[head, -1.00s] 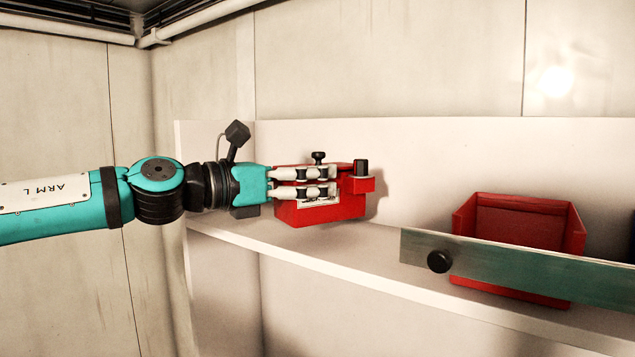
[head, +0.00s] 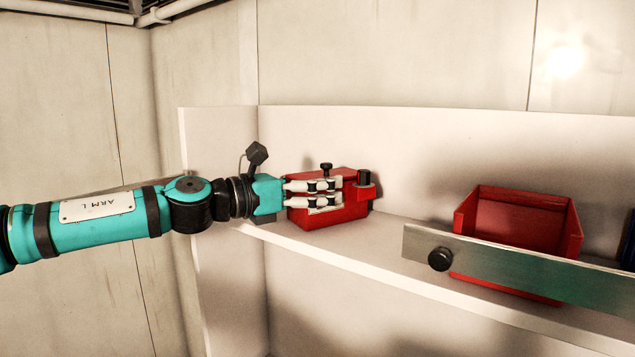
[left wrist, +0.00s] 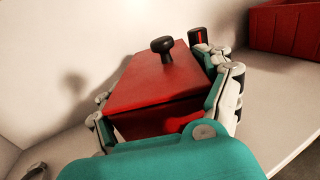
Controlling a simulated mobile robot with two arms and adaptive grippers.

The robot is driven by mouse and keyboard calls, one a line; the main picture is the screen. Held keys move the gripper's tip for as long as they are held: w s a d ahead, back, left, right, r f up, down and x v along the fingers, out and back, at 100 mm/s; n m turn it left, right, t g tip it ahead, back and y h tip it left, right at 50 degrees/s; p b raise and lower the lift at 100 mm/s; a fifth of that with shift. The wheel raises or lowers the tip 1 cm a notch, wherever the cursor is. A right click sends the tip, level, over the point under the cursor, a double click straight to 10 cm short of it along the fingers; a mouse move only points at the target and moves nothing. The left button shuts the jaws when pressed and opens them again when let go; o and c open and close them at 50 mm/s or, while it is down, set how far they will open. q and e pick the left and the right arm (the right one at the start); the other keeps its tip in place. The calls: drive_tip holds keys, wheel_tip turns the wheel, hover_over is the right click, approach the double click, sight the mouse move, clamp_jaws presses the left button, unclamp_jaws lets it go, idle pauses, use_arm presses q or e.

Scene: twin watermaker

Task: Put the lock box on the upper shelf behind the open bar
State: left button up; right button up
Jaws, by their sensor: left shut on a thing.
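The red lock box (head: 347,208), with a black knob on its lid and a black cylinder at its right end, is at the left part of the white upper shelf (head: 330,251). My left gripper (head: 338,193) is shut on it, coming from the left. In the left wrist view the lock box (left wrist: 155,85) sits between the fingers. The box is at or just over the shelf surface; I cannot tell whether it touches. The grey-green bar (head: 530,268) with a black knob runs along the shelf's front at the right. My right gripper does not show.
A red open bin (head: 520,218) stands on the shelf behind the bar; it also shows in the left wrist view (left wrist: 288,28). A dark blue thing (head: 628,245) is cut off at the right edge. The shelf between lock box and bin is clear.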

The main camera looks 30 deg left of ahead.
use_arm(q)
drive_tip(key=shift+r, duration=0.1)
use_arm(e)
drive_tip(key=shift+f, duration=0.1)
use_arm(q)
drive_tip(key=shift+d, duration=0.15)
drive_tip(key=o, duration=1.4)
drive_tip(key=shift+o, duration=1.4)
drive_tip(key=shift+s, duration=0.1)
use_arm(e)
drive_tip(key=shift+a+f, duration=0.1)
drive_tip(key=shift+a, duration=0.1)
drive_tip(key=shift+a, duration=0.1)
